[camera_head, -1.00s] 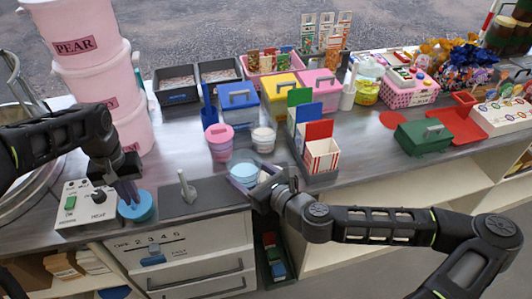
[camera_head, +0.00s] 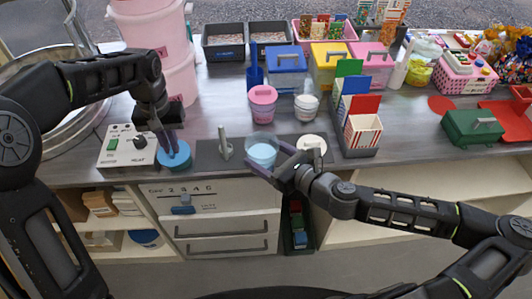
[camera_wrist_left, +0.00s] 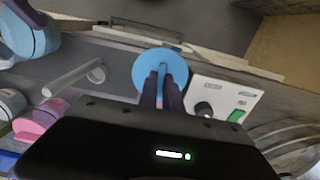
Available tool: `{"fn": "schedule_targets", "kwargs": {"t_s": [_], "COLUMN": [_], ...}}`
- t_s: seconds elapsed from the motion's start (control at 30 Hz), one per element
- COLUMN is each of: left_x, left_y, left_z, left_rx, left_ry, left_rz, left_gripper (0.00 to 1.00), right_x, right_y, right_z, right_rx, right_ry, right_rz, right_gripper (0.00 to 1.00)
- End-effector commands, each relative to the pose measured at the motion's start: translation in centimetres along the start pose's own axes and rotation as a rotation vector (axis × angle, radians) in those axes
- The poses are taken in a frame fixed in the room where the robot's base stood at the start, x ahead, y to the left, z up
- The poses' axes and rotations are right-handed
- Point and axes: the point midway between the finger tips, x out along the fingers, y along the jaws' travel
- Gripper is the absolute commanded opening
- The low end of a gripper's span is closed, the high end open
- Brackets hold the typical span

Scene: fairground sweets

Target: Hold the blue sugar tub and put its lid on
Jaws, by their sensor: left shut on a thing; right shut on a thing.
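The sugar tub (camera_head: 263,153) is clear-walled with pale blue contents and open on top, near the counter's front edge. My right gripper (camera_head: 272,165) is shut on it from the right. I cannot tell whether its base touches the dark mat. The blue round lid (camera_head: 175,156) is to the left of the tub, beside the control box. My left gripper (camera_head: 168,144) points down from above and is shut on the lid's raised handle. The lid also shows in the left wrist view (camera_wrist_left: 152,66), with the tub (camera_wrist_left: 22,35) at the upper left.
A grey upright post (camera_head: 225,148) stands between lid and tub. A white round lid (camera_head: 312,144) lies right of the tub. A pink lidded tub (camera_head: 263,104) and a white tub (camera_head: 306,108) stand behind. A control box (camera_head: 125,148) is left of the blue lid.

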Motion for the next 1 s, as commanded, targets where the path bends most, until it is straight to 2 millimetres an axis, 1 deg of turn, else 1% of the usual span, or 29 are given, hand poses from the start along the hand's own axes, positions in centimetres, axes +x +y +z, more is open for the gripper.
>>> {"fn": "schedule_targets", "kwargs": {"t_s": [0.37,0.47,0.57,0.67,0.77,0.87,0.93,1.0], "left_x": [-0.1,-0.3,-0.9,-1.9,-3.5,-5.5,-7.0,-8.4], "left_y": [0.1,0.5,1.6,3.5,6.2,9.6,12.2,15.1], "left_z": [0.0,0.0,0.2,0.5,1.2,2.4,3.5,3.7], "left_rx": [0.000,-0.002,-0.011,-0.028,-0.052,-0.079,-0.101,-0.057], "left_ry": [0.000,0.001,0.001,0.003,0.005,0.006,0.005,0.005], "left_rz": [0.000,0.000,0.000,0.000,0.001,0.002,0.002,0.000], "left_gripper": [0.00,0.00,0.00,0.00,0.00,0.00,0.00,0.00], "right_x": [0.0,0.0,0.0,0.0,0.0,0.0,0.0,0.0], "right_y": [0.0,0.0,0.0,0.0,0.0,0.0,0.0,0.0], "right_z": [0.2,0.2,0.2,0.2,0.2,0.2,0.2,0.2], "right_rx": [-0.002,-0.002,-0.002,-0.002,-0.002,-0.002,-0.002,-0.002], "right_ry": [-0.003,-0.003,-0.003,-0.003,-0.003,-0.003,-0.003,-0.003], "right_rz": [0.001,0.001,0.001,0.001,0.001,0.001,0.001,0.001], "right_gripper": [0.37,0.37,0.37,0.37,0.37,0.37,0.37,0.37]}}
